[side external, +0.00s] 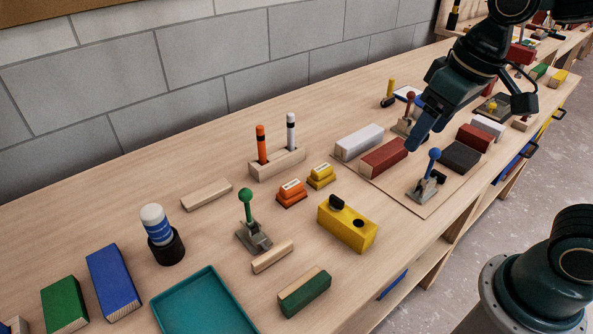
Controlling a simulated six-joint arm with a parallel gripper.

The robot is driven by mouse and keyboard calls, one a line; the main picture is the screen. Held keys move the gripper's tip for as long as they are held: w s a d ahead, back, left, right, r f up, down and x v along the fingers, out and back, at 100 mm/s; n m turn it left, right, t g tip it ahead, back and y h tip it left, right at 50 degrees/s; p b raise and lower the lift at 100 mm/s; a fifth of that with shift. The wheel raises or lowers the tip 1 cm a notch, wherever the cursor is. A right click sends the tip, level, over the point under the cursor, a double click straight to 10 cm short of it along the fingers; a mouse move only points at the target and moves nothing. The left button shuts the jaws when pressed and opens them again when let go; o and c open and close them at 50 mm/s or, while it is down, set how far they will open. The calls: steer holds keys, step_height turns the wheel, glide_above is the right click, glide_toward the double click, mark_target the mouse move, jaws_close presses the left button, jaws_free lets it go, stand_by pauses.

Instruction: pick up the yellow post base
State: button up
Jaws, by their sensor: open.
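A yellow block (350,225) with dark openings in its top lies near the front middle of the table; it looks like the yellow post base. A black piece stands up at its far-left end. A much smaller yellow stepped block (320,177) sits behind it. My gripper (415,142) hangs to the upper right of the yellow block, pointing down with blue fingers, above the red batten. It is open and clear of the yellow block. The gap between the fingers is hard to see from this side.
Green-knobbed (246,205) and blue-knobbed (433,160) clamps stand on either side of the yellow block. An orange stepped block (291,193), a wooden holder (277,163) with two upright posts, a red batten (384,156) and a teal tray (205,304) are around. A grey wall runs behind.

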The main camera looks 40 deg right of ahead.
steer(key=w+a+f+g, duration=0.3)
steer(key=w+a+f, duration=0.4)
steer(key=w, duration=0.1)
steer(key=shift+a+n, duration=0.15)
steer(key=shift+n, duration=0.15)
steer(key=shift+f, duration=0.1)
glide_above(347, 215)
steer(key=shift+w+f, duration=0.1)
steer(key=shift+f, duration=4.2)
steer(key=shift+f, duration=2.55)
steer(key=c, duration=1.2)
